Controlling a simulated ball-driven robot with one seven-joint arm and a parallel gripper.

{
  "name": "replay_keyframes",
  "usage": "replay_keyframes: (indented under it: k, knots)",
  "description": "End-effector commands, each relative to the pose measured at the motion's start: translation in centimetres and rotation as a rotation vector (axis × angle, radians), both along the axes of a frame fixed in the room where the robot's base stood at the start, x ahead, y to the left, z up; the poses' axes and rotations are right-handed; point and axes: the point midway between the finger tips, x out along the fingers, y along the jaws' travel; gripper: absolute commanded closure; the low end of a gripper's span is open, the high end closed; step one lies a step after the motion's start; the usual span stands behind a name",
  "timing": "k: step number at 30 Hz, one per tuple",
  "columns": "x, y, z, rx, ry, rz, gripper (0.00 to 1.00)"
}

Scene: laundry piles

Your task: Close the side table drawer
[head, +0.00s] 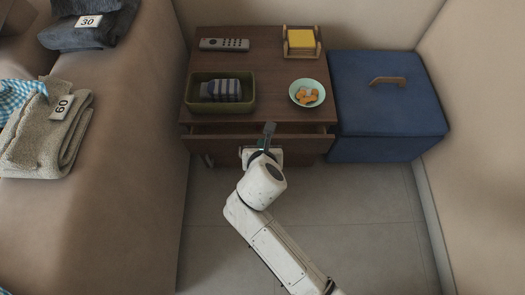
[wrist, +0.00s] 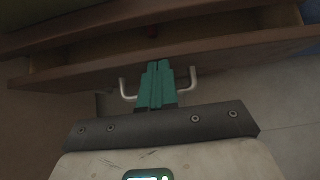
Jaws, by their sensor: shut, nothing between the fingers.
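The brown wooden side table (head: 265,70) stands at the back centre in the head view. Its drawer (head: 310,143) is pulled out a little, with a narrow gap below the table top. The drawer also fills the upper part of the wrist view (wrist: 225,52), with its open inside visible behind the front panel. A pale metal handle (wrist: 193,82) is on the drawer front. My gripper (head: 268,130) is shut and empty at the middle of the drawer front. In the wrist view its teal fingers (wrist: 157,75) lie between the two handle posts; I cannot tell whether they touch the panel.
On the table top are a remote (head: 224,44), a green tray (head: 188,92) with striped cloth, a bowl (head: 319,88) of orange snacks and a holder (head: 300,52). A blue box (head: 385,115) stands right, a sofa (head: 120,160) left. The floor (head: 370,220) in front is clear.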

Motion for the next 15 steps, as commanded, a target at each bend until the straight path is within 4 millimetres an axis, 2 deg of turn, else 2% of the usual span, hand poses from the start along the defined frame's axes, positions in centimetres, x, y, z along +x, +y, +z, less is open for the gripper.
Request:
replay_keyframes:
  k: [8,15]
  knots:
    - [0.1,0.0,0.1,0.0,0.0,0.0,1.0]
    - [2.0,-0.1,0.4,-0.001,0.0,-0.002,1.0]
